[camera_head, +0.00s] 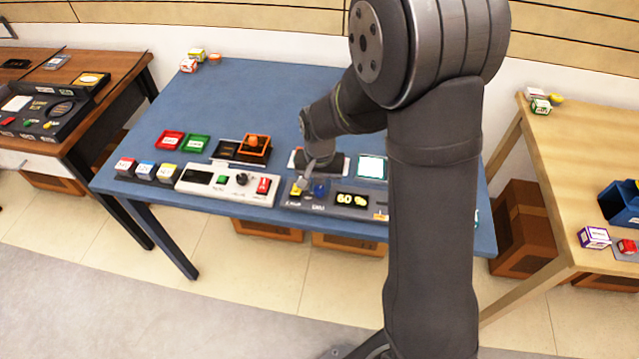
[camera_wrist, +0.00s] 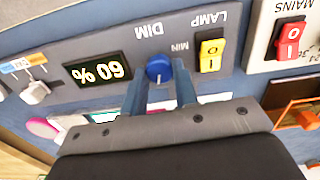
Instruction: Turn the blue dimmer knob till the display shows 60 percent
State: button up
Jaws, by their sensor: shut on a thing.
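The blue dimmer knob (camera_wrist: 158,68) sits on a grey panel under the upside-down label DIM in the wrist view. It also shows in the head view (camera_head: 320,190).
A yellow lamp switch (camera_wrist: 211,54) stands close beside the knob. A white panel with a red switch (camera_head: 263,186) lies to the left. An orange box (camera_head: 255,146) and red and green trays (camera_head: 170,140) lie behind.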

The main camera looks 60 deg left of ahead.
aim_at(320, 189)
dwell(0.4)
jog(key=o, duration=1)
notch_tip(320, 189, up, 18)
jog(key=shift+f, duration=0.25)
notch_tip(320, 189, down, 18)
jog(key=shift+r, duration=0.2)
dwell(0.5)
